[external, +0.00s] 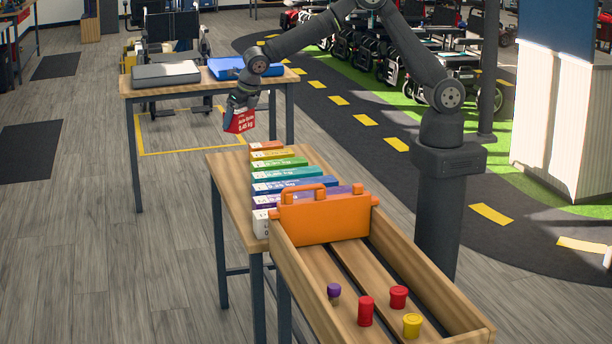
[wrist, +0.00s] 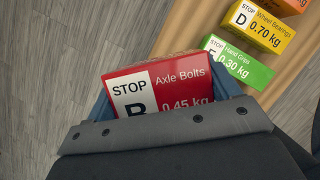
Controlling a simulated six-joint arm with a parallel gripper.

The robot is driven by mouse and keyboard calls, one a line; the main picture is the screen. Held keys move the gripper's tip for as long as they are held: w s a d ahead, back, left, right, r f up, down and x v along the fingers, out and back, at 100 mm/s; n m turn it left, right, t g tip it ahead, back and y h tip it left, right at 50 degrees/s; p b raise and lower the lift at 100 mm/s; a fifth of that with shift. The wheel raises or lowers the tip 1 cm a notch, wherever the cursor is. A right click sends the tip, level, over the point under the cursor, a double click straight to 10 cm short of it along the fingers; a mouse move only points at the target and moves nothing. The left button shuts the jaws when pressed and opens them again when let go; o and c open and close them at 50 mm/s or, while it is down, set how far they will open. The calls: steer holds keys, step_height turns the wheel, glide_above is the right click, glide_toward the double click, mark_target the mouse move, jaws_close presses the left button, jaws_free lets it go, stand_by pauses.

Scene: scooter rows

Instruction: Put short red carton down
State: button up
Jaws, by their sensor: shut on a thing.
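My gripper (external: 241,103) is shut on the short red carton (external: 239,122) and holds it in the air past the far end of the row of cartons. In the wrist view the red carton (wrist: 165,82) shows a white STOP panel and the words Axle Bolts, 0.45 kg. The gripper's blue fingers (wrist: 163,98) lie on both sides of it. Its lower part is hidden by the gripper body. Floor shows beside and behind the carton there.
A row of cartons stands on the wooden table (external: 229,180), with an orange one (external: 267,146) and a green one (external: 279,163) among them. An orange handled divider (external: 325,218) and a wooden tray (external: 440,283) with small jars are nearer. Another table (external: 130,88) stands behind.

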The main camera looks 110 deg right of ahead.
steer(key=a+n+t+y, duration=0.15)
steer(key=a+n, duration=0.35)
steer(key=a, duration=2.6)
steer(key=s+a+n+y, duration=0.15)
steer(key=s+a, duration=0.25)
steer(key=a, duration=0.5)
steer(key=s+a+n, duration=0.2)
steer(key=s+a, duration=0.2)
steer(key=a, duration=0.4)
steer(key=s+a+n, duration=0.1)
steer(key=s+a, duration=0.4)
steer(key=a, duration=0.4)
steer(key=f, duration=2.1)
steer(key=shift+w+d+f, duration=0.1)
steer(key=shift+w+f, duration=0.1)
steer(key=shift+f, duration=0.1)
steer(key=shift+f, duration=0.15)
steer(key=o, duration=1.2)
steer(key=shift+o, duration=0.2)
steer(key=v, duration=1.2)
steer(key=shift+s+d, duration=0.15)
steer(key=shift+d, duration=0.1)
